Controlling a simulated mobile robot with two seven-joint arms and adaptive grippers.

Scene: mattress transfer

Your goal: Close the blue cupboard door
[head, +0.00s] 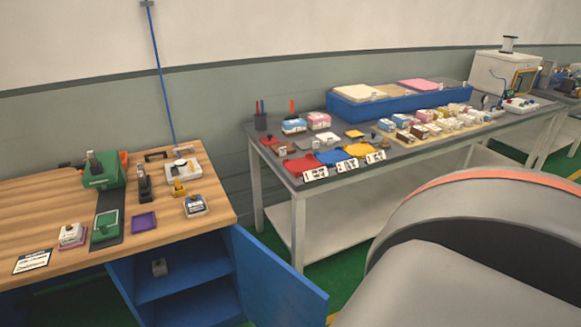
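The blue cupboard door (277,284) stands open at the lower middle of the head view. It is hinged on the right side of the cupboard under the wooden workbench and swings out to the right. The lower edge of the door and cupboard is cut off by the frame. Neither of my grippers shows in this view.
The wooden workbench (60,201) carries a green device (104,171), stamps and pads. A grey table (289,180) with coloured boxes and a blue tray (345,109) stands right of the door. A large grey rounded shape fills the lower right.

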